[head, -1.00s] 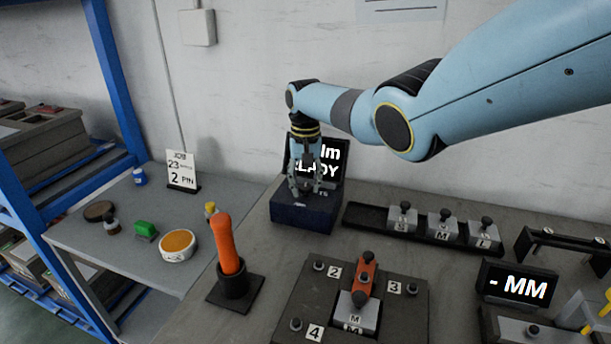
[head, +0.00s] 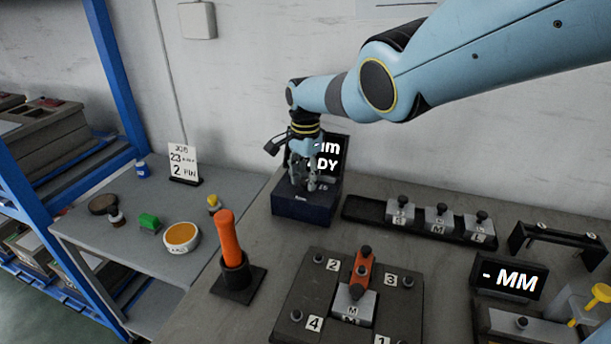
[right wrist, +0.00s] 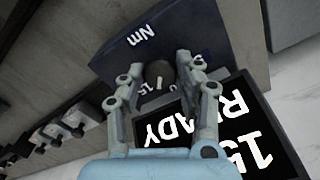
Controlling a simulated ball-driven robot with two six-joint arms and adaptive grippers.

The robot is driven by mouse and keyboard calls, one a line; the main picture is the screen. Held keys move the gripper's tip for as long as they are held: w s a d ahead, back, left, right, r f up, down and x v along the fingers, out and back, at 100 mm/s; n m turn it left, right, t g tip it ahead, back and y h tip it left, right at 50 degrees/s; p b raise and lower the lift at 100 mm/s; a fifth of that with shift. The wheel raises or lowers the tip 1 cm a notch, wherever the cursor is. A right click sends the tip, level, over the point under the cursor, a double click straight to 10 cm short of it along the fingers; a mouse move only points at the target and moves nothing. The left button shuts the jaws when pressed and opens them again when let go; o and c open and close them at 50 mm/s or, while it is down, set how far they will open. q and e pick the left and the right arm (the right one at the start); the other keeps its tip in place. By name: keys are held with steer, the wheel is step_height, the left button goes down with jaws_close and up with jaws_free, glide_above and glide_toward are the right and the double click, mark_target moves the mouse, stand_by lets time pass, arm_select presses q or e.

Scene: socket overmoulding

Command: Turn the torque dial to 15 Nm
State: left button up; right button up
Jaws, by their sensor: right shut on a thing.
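The torque unit is a dark blue box (head: 303,209) at the back of the bench, with a black display (head: 331,158) behind it. In the right wrist view the display (right wrist: 250,125) shows 15 and READY, upside down and partly covered by a finger. The dark round dial (right wrist: 158,73) sits on the box top beside small scale marks, 15 among them; its pointer is not clear. My right gripper (head: 303,184) points down over the box. Its fingers (right wrist: 158,78) are shut on the dial, one on each side. My left gripper is not in view.
A black rack (head: 420,222) with several grey blocks stands right of the box. An orange-handled tool stands in a black holder (head: 238,278) at front left. A plate (head: 300,290) with numbered posts lies in front, and a "- MM" display (head: 508,280) stands at right.

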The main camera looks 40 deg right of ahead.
mark_target(305, 180)
steer(key=shift+w+d+r+m, duration=0.1)
steer(key=shift+m, duration=1)
steer(key=shift+w+r+m, duration=0.1)
steer(key=shift+m, duration=1)
steer(key=o, duration=0.8)
steer(key=shift+o, duration=0.5)
steer(key=shift+s+f, duration=0.1)
step_height(305, 180, up, 12)
